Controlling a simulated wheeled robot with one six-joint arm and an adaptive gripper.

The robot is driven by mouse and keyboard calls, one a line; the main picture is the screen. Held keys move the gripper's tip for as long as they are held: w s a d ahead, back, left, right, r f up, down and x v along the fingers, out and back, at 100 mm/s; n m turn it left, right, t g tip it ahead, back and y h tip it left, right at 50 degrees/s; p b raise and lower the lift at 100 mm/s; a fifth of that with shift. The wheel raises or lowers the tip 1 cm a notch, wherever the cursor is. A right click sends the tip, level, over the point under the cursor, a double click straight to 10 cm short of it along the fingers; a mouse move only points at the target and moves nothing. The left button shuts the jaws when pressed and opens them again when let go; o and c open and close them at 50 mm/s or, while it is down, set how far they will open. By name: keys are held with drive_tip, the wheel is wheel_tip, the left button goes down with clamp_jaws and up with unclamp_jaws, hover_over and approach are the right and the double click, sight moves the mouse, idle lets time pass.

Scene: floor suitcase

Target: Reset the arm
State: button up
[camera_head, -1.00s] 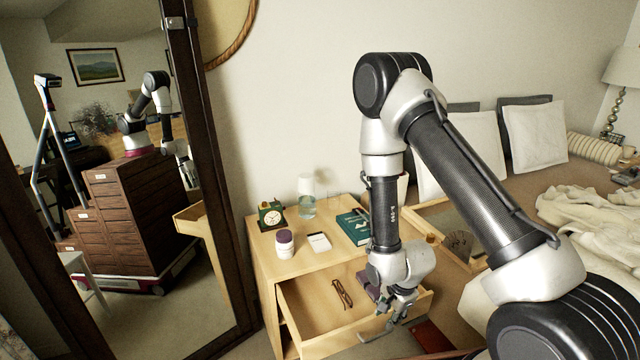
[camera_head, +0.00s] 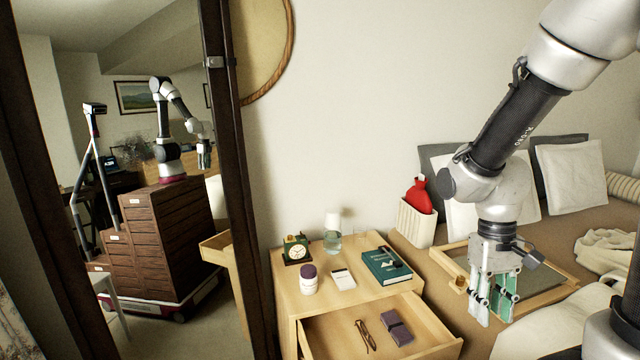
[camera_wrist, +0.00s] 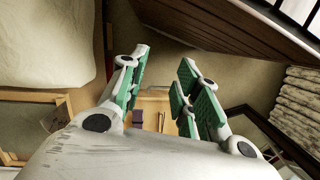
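My gripper (camera_head: 493,296) hangs pointing down at the right in the head view, in front of the wooden tray on the bed. In the wrist view my gripper (camera_wrist: 160,98) shows its green-padded fingers spread apart with nothing between them. The open drawer (camera_head: 330,340) of the nightstand lies to the left of my gripper. It holds a pair of glasses (camera_head: 365,336) and a dark purple case or box (camera_head: 397,328).
On the nightstand (camera_head: 318,262) stand a clock (camera_head: 296,250), a jar (camera_head: 309,280), a glass bottle (camera_head: 333,240), a white card (camera_head: 343,279) and a teal book (camera_head: 386,266). A white bin with a red bottle (camera_head: 418,196) stands behind. A mirror (camera_head: 225,130) is at left.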

drive_tip(key=s+d+r+t, duration=0.2)
drive_tip(key=r+t, duration=0.1)
drive_tip(key=r, duration=0.5)
drive_tip(key=s+d+r+m+t, duration=0.1)
drive_tip(key=s+d+r+t, duration=0.1)
drive_tip(key=r, duration=0.7)
drive_tip(key=shift+s+d+r+t, duration=0.25)
drive_tip(key=shift+s+t, duration=0.35)
drive_tip(key=shift+t, duration=0.5)
